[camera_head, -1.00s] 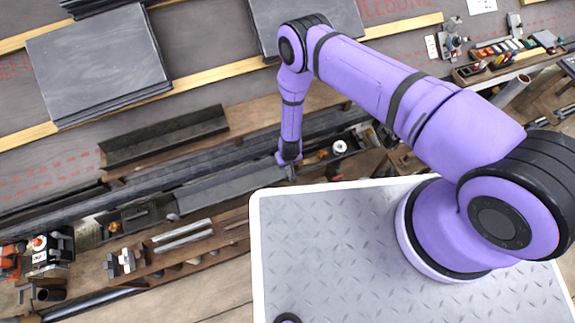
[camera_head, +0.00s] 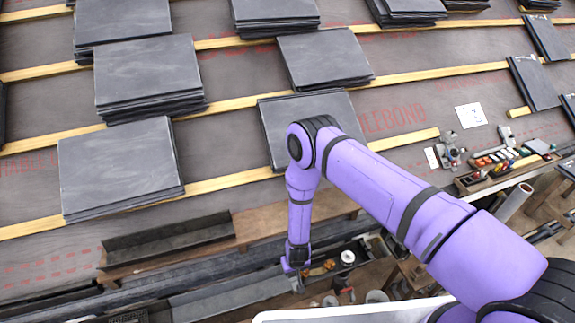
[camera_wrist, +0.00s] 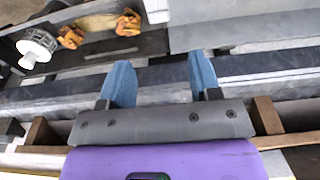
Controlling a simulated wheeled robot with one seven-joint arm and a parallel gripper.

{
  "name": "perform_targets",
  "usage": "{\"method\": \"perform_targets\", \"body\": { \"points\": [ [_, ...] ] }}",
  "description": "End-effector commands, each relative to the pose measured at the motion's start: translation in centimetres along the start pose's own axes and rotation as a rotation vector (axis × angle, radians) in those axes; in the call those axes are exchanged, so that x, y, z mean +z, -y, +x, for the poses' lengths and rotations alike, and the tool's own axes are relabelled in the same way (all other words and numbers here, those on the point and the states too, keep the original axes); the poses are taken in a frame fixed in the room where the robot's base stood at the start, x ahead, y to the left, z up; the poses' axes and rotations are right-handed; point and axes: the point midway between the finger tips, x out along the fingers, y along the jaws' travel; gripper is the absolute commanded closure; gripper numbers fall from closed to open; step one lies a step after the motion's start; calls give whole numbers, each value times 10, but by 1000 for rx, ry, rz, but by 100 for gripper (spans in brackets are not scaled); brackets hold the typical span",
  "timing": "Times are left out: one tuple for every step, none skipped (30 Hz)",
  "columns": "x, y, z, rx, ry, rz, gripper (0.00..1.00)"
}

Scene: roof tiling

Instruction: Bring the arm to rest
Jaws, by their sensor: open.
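My purple arm reaches from the lower right of the head view and hangs down at the roof's lower edge. My gripper (camera_wrist: 164,82) shows in the wrist view with its two blue fingers apart and nothing between them. It is above a dark rail and the gutter area. In the head view the gripper end (camera_head: 294,268) is small, and its fingers are hard to make out.
Stacks of dark slates (camera_head: 120,170) lie on the roof between yellow battens (camera_head: 215,184). A tray of tools (camera_head: 500,170) is at the right. Beside the gripper are a white spool (camera_head: 347,257) and orange-brown items (camera_wrist: 128,22). A grey trough (camera_head: 165,240) lies to the left.

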Motion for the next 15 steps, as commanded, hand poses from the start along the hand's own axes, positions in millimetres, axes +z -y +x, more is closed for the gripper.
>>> {"method": "perform_targets", "body": {
  "points": [
    [0,0,0,0,0,0,43],
    [0,0,0,0,0,0,43],
    [-2,0,-1,-1,-1,0,43],
    [-4,0,-3,-2,-2,1,43],
    [-7,0,-6,-3,-4,2,43],
    [-13,0,-12,-6,-7,3,43],
    [-19,0,-18,-9,-12,5,43],
    [-26,-1,-25,-13,-15,7,43],
    [-37,-1,-37,-19,-20,10,43],
    [-46,-2,-47,-24,-24,11,43],
    [-55,-3,-58,-29,-29,13,43],
    [-67,-4,-74,-36,-34,16,43],
    [-76,-6,-86,-41,-39,18,43],
    [-85,-7,-99,-46,-43,20,43],
    [-96,-9,-115,-52,-49,24,43]
  ]
}}
